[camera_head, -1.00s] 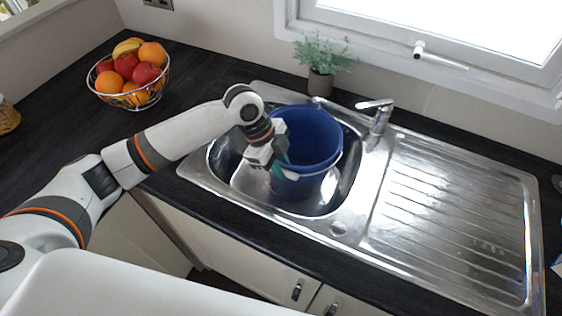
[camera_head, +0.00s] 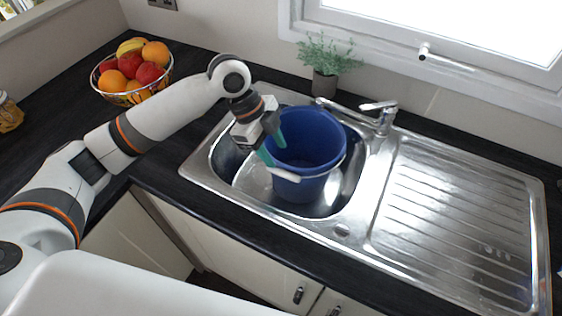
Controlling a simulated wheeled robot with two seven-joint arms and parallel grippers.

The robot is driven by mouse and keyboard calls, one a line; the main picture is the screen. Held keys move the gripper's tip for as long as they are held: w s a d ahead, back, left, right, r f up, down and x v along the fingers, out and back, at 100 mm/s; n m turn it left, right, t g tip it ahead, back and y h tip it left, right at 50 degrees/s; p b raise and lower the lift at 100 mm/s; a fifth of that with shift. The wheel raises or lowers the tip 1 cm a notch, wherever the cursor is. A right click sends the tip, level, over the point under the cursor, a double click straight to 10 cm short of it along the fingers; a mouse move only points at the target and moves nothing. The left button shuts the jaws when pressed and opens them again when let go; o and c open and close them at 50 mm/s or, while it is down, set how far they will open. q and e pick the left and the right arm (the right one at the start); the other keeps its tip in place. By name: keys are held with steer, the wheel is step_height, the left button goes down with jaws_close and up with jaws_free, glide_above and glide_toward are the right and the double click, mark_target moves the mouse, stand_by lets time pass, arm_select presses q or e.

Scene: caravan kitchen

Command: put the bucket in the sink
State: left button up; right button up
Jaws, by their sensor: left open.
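A blue bucket (camera_head: 308,150) stands upright in the bowl of the steel sink (camera_head: 345,229), with its pale handle (camera_head: 285,174) lying down against its near side. My left gripper (camera_head: 271,150) is open at the bucket's left side, with its green fingertips close to the rim and nothing held between them. I cannot tell whether a fingertip touches the bucket. The bucket hides part of the bowl behind it. My right gripper is not in view.
A faucet (camera_head: 381,117) stands behind the sink, right of the bucket. A potted plant (camera_head: 325,70) is by the window, and a wire fruit basket (camera_head: 133,97) is at the back left. The ribbed drainboard (camera_head: 455,215) on the right is clear.

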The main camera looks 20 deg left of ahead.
arm_select(q)
steer(key=v, duration=0.5)
steer(key=shift+a+r, duration=0.1)
steer(key=shift+r, duration=0.15)
steer(key=shift+f, duration=0.1)
